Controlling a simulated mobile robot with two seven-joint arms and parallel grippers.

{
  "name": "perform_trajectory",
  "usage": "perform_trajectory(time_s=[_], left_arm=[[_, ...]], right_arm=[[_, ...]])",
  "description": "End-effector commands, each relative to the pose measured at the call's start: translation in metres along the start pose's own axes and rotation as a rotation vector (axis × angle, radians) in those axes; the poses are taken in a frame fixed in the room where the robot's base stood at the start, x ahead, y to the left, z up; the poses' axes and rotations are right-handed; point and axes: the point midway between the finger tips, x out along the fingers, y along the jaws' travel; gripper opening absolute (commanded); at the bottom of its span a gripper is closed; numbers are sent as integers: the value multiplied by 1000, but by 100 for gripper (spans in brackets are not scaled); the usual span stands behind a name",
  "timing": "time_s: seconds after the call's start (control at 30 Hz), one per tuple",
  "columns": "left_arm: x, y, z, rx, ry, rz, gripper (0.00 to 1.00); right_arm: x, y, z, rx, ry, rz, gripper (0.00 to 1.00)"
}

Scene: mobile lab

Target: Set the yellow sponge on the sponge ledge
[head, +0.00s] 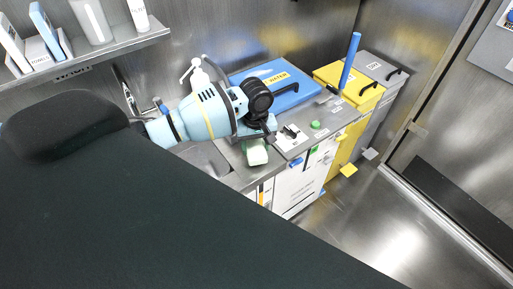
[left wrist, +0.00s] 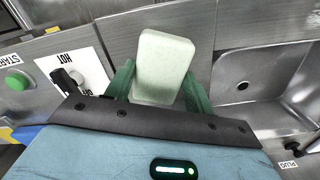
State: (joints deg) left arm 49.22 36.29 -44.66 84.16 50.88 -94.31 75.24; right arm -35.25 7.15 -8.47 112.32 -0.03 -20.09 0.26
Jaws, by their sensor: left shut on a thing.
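My left gripper (head: 257,151) reaches in over the counter by the sink. Its green fingers are shut on a pale block (left wrist: 163,62), which has a sponge's shape but looks whitish green rather than yellow. The block (head: 256,154) also shows below the gripper in the head view, near the counter's front edge. In the left wrist view it sits between the two fingers, its far end sticking out past them. I cannot tell whether it touches the counter. I cannot pick out the sponge ledge in either view. My right gripper is not in view.
The steel sink (left wrist: 262,86) lies right of the block in the left wrist view. A HOT switch plate (left wrist: 85,67) and a green START button (left wrist: 17,80) are at left. A blue WATER lid (head: 283,86), yellow bin (head: 345,85) and grey bin (head: 380,72) stand beyond.

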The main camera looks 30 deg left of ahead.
Motion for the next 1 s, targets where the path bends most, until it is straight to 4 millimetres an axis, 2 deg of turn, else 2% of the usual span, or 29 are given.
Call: perform_trajectory(time_s=[0.03, 0.1, 0.53, 0.57, 0.7, 1.0], left_arm=[[10, -1, 0, -1, -2, -4, 35], [17, -1, 0, -1, -1, -2, 35], [21, 0, 0, -2, 0, 2, 35], [20, 0, 0, -2, 1, 2, 57], [20, 0, 0, -1, 1, 1, 75], [19, 0, 0, -1, 2, 1, 75]], right_arm=[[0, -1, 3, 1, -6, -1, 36], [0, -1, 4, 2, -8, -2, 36], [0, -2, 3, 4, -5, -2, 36], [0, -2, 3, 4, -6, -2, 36], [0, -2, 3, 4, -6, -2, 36], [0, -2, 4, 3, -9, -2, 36]])
